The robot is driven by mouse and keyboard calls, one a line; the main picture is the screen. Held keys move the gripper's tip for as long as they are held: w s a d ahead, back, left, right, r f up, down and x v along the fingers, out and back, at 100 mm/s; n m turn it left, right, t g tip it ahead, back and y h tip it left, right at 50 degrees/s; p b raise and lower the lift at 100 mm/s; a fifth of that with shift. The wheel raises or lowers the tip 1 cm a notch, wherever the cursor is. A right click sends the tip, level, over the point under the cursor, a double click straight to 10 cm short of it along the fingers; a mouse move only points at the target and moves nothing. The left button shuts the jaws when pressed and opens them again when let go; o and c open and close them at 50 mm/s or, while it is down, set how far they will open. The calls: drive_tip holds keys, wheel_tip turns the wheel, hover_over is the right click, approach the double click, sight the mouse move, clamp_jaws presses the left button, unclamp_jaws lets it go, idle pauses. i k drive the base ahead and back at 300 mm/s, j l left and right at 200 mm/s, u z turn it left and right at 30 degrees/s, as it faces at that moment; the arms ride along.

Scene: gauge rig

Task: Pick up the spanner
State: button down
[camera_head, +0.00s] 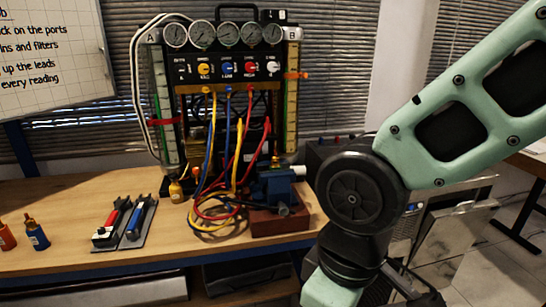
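I cannot make out a spanner for certain in the head view. A red-handled tool (114,220) and a blue-handled tool (139,218) lie side by side on the left part of the wooden bench (70,207). They are too small to identify surely. My arm comes in from the upper right and bends down in front of the bench's right end. Its lower part runs out of the bottom edge, and my gripper is not in view. My arm hides what is behind the right end of the bench.
A gauge rig (228,70) with coloured hoses (222,195) stands at the back of the bench. A blue vise-like device (276,188) sits on a reddish block (280,219). The bench's front middle is clear.

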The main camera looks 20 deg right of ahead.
sight(134, 222)
drive_tip(key=i+j+u, duration=0.1)
drive_tip(key=i+j, duration=0.3)
drive_tip(key=i+j+u, duration=0.1)
drive_tip(key=i+j, duration=0.25)
drive_tip(key=i, duration=0.2)
drive_tip(key=i+j+u, duration=0.1)
drive_tip(key=i+j, duration=0.2)
drive_tip(key=i, duration=0.2)
